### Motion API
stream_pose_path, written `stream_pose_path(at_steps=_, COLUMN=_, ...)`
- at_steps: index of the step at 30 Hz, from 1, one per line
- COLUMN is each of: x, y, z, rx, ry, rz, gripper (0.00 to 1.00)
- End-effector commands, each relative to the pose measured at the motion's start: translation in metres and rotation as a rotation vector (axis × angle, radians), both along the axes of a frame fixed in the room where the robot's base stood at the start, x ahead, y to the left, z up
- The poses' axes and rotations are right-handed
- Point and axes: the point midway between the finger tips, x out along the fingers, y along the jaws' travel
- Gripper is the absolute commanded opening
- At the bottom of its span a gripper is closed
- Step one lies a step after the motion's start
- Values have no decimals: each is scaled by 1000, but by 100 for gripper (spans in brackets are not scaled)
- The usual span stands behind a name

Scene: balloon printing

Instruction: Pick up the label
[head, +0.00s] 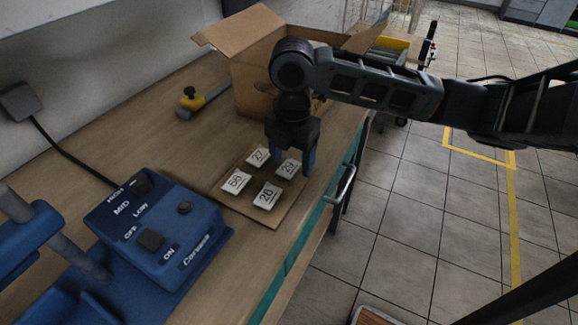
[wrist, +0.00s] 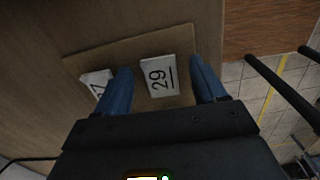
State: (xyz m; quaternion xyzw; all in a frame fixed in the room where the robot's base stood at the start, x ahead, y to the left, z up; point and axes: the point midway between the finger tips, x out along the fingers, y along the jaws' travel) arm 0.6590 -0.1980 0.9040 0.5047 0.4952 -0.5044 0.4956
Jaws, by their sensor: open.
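Several small white labels with black numbers lie on a brown cardboard sheet (head: 238,203) on the workbench. In the head view they are label 27 (head: 258,156), label 29 (head: 289,168), label 28 (head: 267,196) and one that seems to read 68 (head: 236,181). My gripper (head: 291,165) is open, pointing down above the back right of the sheet. In the wrist view my gripper (wrist: 160,78) has its blue fingers on either side of label 29 (wrist: 159,76), with nothing held. Label 27 (wrist: 97,82) is partly hidden behind the left finger.
An open cardboard box (head: 257,75) stands just behind the sheet. A blue machine (head: 160,235) with switches is at the front left. The bench edge (head: 322,205) runs close on the right.

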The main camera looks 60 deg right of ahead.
Motion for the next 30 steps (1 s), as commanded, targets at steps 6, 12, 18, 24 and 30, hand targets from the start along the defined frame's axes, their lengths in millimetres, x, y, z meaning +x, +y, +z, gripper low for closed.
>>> stream_pose_path(at_steps=6, x=0, y=0, z=0, rx=0, ry=0, rz=0, gripper=64)
stream_pose_path(at_steps=12, x=0, y=0, z=0, rx=0, ry=0, rz=0, gripper=44)
stream_pose_path(at_steps=18, x=0, y=0, z=0, rx=0, ry=0, rz=0, gripper=25)
stream_pose_path(at_steps=24, x=0, y=0, z=0, rx=0, ry=0, rz=0, gripper=11)
stream_pose_path(at_steps=30, x=0, y=0, z=0, rx=0, ry=0, rz=0, gripper=11)
